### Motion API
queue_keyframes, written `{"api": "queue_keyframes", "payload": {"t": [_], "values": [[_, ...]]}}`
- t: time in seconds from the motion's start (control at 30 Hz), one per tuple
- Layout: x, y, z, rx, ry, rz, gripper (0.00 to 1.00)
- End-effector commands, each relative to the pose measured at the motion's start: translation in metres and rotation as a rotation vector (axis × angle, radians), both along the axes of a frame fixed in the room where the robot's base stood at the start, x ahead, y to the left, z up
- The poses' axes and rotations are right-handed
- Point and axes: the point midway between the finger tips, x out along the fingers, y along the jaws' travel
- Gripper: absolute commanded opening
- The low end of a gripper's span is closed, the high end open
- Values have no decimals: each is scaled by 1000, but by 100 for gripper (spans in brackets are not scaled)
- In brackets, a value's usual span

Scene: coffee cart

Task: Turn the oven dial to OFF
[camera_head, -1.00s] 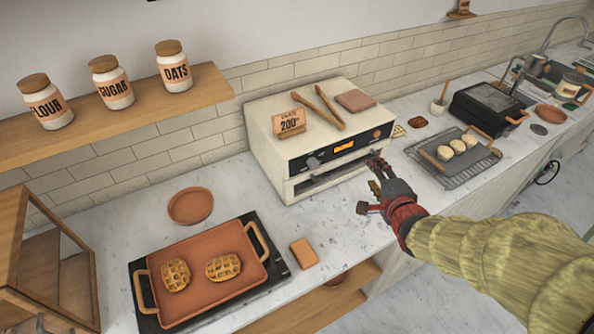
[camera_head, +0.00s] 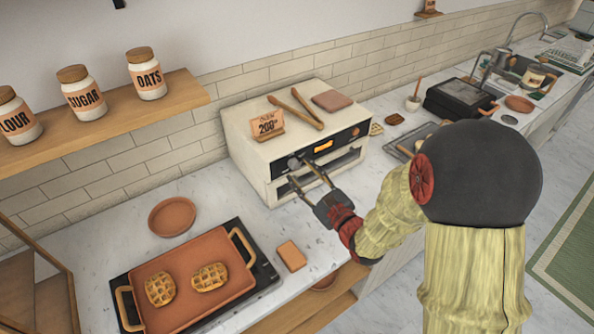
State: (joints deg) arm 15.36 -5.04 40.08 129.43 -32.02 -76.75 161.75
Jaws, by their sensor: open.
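The cream oven (camera_head: 262,163) stands on the marble counter against the tiled wall. Its black front panel carries a lit orange display (camera_head: 323,146), a round dial (camera_head: 294,163) at the left and a small round control (camera_head: 356,132) at the right. My gripper (camera_head: 301,173) is open in front of the left part of the oven front, its two fingers pointing toward the panel close to the left dial. I cannot tell whether a finger touches the dial. The dial's markings are too small to read.
Tongs (camera_head: 298,110), a "200°" sign (camera_head: 268,125) and a folded cloth (camera_head: 332,100) sit on the oven. A terracotta tray (camera_head: 190,299) with two waffles lies front left. A brown block (camera_head: 291,256) lies beside it.

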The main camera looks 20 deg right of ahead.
Motion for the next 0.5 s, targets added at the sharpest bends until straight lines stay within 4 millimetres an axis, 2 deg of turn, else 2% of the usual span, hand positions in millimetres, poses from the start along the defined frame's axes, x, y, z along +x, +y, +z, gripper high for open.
{"api": "queue_keyframes", "payload": {"t": [0.2,0.5], "values": [[22,7,-1,0,1,0,42],[27,7,0,-1,0,-1,42]]}}
